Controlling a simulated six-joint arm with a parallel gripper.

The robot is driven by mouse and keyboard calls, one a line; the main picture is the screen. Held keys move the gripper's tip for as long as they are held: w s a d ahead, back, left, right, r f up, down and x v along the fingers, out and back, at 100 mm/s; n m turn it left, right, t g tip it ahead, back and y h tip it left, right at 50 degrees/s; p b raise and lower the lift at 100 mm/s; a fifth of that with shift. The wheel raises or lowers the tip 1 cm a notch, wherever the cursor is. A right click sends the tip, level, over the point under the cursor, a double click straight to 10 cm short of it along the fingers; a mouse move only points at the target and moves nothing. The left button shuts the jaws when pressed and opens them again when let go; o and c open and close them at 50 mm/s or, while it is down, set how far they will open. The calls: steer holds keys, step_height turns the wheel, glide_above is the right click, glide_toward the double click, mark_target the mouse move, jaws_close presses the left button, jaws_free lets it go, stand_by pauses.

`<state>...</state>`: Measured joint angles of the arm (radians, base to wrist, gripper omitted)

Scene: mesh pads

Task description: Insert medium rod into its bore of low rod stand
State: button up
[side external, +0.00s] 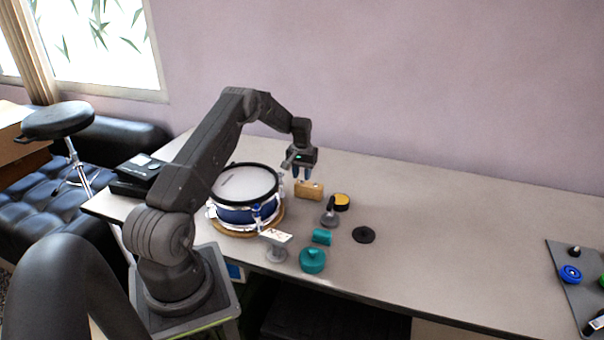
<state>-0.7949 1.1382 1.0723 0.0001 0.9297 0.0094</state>
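A small tan wooden block (309,190), which looks like the low rod stand, sits on the table right of the drum. Its bores are too small to make out clearly. My gripper (302,178) points down just above and behind the block's left part. Its two dark fingers look spread, with nothing visible between them. I cannot pick out the medium rod for certain at this size. A dark grey piece with an upright stem (330,216) stands just in front of and right of the block.
A blue and white drum (237,215) stands left of the block. Nearby are a yellow-topped black disc (342,201), black disc (363,235), teal cylinder (322,236), teal knobbed piece (312,261) and small card stand (276,251). A grey mat (567,254) lies far right; the table between is clear.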

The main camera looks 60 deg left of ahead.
steer(key=shift+o, duration=0.5)
steer(key=shift+r, duration=0.1)
step_height(320, 180, up, 14)
stand_by(0.5)
steer(key=s+d+r+m+t+y, duration=0.1)
steer(key=s+d+r+m, duration=0.1)
steer(key=d+r, duration=0.9)
steer(key=s+d+r+m+t, duration=0.15)
steer(key=d+r, duration=0.45)
steer(key=d, duration=0.8)
steer(key=s+d+m+t+h, duration=0.1)
steer(key=s+d+m+t, duration=0.2)
steer(key=s+d, duration=1.4)
steer(key=s+m, duration=0.2)
steer(key=s, duration=0.1)
steer(key=shift+d+f, duration=0.3)
steer(key=shift+f, duration=0.1)
